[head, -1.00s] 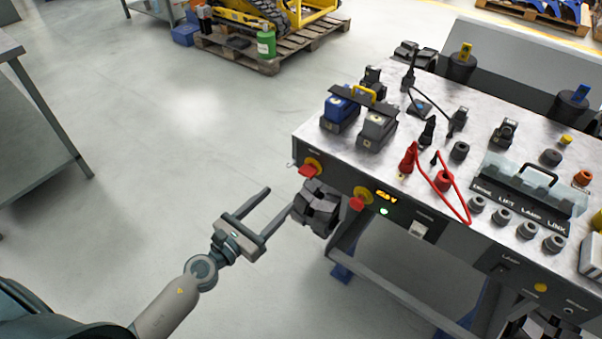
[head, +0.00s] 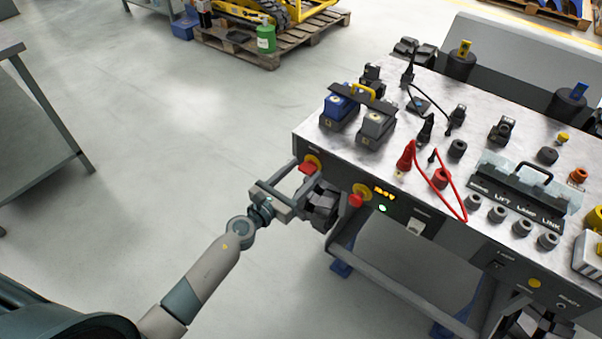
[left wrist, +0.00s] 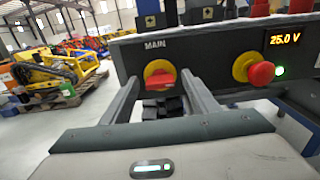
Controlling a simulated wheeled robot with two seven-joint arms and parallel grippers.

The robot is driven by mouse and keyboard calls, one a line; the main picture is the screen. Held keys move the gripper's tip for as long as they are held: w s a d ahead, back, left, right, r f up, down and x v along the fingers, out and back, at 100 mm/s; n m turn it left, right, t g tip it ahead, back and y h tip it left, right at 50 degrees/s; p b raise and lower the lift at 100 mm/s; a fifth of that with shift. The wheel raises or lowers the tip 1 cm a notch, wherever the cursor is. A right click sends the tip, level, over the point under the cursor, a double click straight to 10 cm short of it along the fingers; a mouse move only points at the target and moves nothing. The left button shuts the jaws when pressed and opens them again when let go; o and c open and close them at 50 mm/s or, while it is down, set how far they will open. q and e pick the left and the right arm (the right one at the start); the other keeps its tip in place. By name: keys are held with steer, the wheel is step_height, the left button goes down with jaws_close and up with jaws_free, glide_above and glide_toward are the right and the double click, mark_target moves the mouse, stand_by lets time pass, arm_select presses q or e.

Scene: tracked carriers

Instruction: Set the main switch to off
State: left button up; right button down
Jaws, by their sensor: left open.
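The main switch (head: 307,168) is a red handle on a yellow round plate at the left end of the bench's front panel. In the left wrist view the main switch (left wrist: 160,80) sits under the label MAIN, its red handle lying roughly crosswise. My left gripper (head: 306,176) is open in front of it. In the left wrist view the fingers of my left gripper (left wrist: 161,84) reach toward the panel, one on each side of the handle. The handle is between them, with gaps visible; contact cannot be told. My right gripper is not in view.
Right of the switch are a red knob on yellow (head: 357,196), a lit display (left wrist: 285,39) reading 25.0 V and a green light (head: 382,208). A dark blocky thing (head: 322,205) sits just below the switch. Batteries (head: 374,128) and a red cable (head: 451,185) are on the bench top (head: 310,132).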

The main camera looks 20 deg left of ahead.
arm_select(q)
steer(key=shift+c, duration=0.6)
steer(key=c, duration=0.9)
steer(key=shift+c, duration=0.2)
